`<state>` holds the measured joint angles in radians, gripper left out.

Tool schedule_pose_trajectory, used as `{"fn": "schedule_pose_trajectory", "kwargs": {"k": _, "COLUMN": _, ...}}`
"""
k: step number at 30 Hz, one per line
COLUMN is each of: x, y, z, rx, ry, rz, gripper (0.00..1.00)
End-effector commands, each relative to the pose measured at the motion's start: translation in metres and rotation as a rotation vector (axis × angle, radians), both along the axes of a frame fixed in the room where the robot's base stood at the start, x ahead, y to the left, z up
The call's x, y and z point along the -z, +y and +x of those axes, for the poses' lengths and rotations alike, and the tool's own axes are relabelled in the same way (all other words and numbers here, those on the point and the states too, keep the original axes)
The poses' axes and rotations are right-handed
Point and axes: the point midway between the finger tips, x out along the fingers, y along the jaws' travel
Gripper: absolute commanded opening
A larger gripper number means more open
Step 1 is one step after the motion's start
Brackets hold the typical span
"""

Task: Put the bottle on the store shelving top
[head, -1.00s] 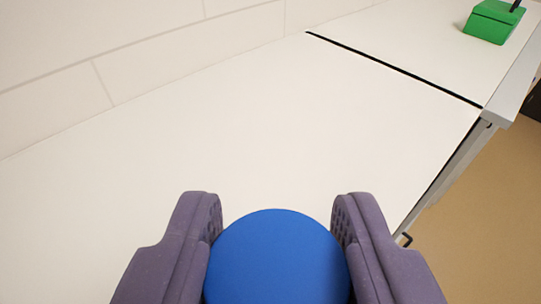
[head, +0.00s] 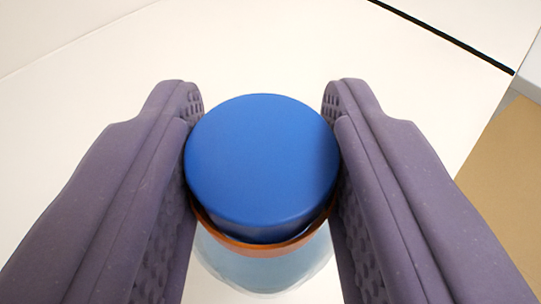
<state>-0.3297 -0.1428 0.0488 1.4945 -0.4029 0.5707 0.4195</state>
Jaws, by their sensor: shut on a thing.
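The bottle (head: 264,165) has a round blue cap, an orange ring below it and a clear pale body. It shows in the head view at the lower middle, seen from above. My gripper (head: 263,108) has its two purple-grey fingers on either side of the bottle, shut on it near the cap and ring. The white top (head: 90,110) lies below and beyond the bottle. I cannot tell whether the bottle's base touches it, as the base is mostly hidden under the cap.
A black seam (head: 445,35) crosses the white top at the upper right. The tan floor (head: 505,180) shows past the right edge. A pale wall (head: 50,25) stands at the upper left. The white top around the bottle is clear.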

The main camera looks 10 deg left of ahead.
Motion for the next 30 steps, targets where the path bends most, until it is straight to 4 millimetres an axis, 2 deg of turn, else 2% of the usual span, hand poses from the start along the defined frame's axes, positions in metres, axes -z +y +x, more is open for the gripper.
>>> {"fn": "schedule_pose_trajectory", "kwargs": {"k": 8, "x": 0.002, "y": 0.0, "z": 0.0, "rx": 0.0, "ry": -0.002, "rz": 0.0, "gripper": 0.0}}
{"fn": "schedule_pose_trajectory", "kwargs": {"k": 9, "x": 0.002, "y": 0.0, "z": 0.0, "rx": 0.0, "ry": 0.0, "rz": 0.0, "gripper": 0.47}}
{"fn": "schedule_pose_trajectory", "kwargs": {"k": 12, "x": 0.002, "y": 0.0, "z": 0.0, "rx": 0.0, "ry": 0.0, "rz": 0.0, "gripper": 0.66}}
{"fn": "schedule_pose_trajectory", "kwargs": {"k": 22, "x": -0.003, "y": 0.0, "z": 0.0, "rx": 0.0, "ry": 0.0, "rz": 0.0, "gripper": 0.66}}
{"fn": "schedule_pose_trajectory", "kwargs": {"k": 26, "x": -0.006, "y": -0.003, "z": -0.02, "rx": -0.001, "ry": -0.004, "rz": 0.002, "gripper": 0.66}}
{"fn": "schedule_pose_trajectory", "kwargs": {"k": 30, "x": -0.016, "y": -0.008, "z": -0.052, "rx": 0.0, "ry": -0.005, "rz": 0.002, "gripper": 0.66}}
